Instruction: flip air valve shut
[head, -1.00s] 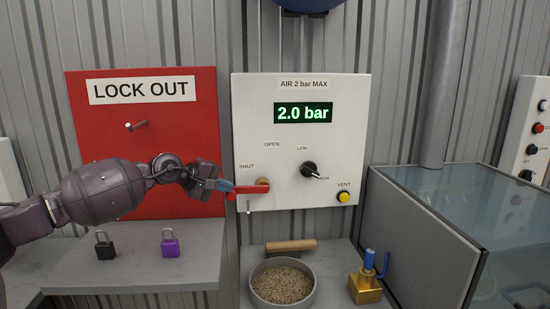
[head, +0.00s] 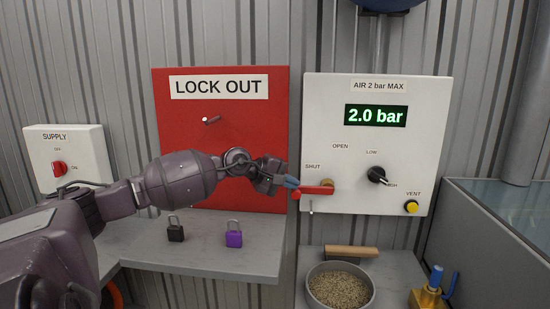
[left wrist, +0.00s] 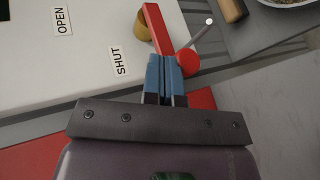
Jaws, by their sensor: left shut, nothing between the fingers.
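The air valve's red lever (head: 317,190) lies roughly level on the white air panel (head: 380,145), pointing left from its brass pivot (head: 327,183) on the SHUT side. My left gripper (head: 293,185) is at the lever's free left end, its blue fingers shut and empty. In the left wrist view the shut fingers (left wrist: 164,75) are right at the red lever (left wrist: 157,28), and I cannot tell whether they touch it. The SHUT label (left wrist: 118,61) is beside them. The display (head: 376,116) reads 2.0 bar. My right gripper is out of view.
A red LOCK OUT board (head: 220,135) with a peg is left of the panel. A black padlock (head: 175,230) and a purple padlock (head: 234,235) stand on the grey shelf (head: 200,258).

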